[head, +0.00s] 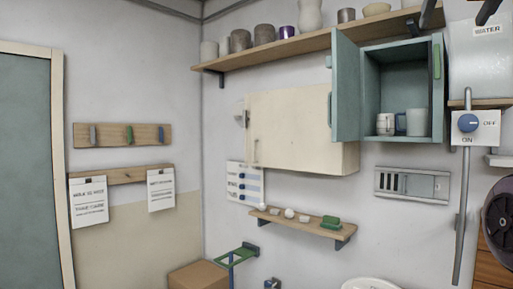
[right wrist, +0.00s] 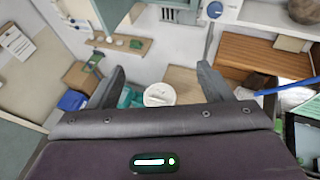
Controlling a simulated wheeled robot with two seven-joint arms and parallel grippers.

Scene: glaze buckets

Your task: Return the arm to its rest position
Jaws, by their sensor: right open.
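My right gripper (head: 458,14) shows only as dark fingertips at the top right edge of the head view, high in front of the wall by the water tank. In the right wrist view its two dark fingers (right wrist: 161,67) stand wide apart with nothing between them. A white round lid or bucket top (right wrist: 160,94) appears between them, but well beyond and below. The rest of my right arm is out of the head view. My left gripper is in neither view.
A teal wall cabinet (head: 346,90) stands open, with cups (head: 416,122) inside. A long shelf (head: 290,48) holds several pots. The water tank (head: 480,60) and a switch (head: 475,127) are at right. A small shelf (head: 300,224) and cardboard box (head: 198,275) are lower.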

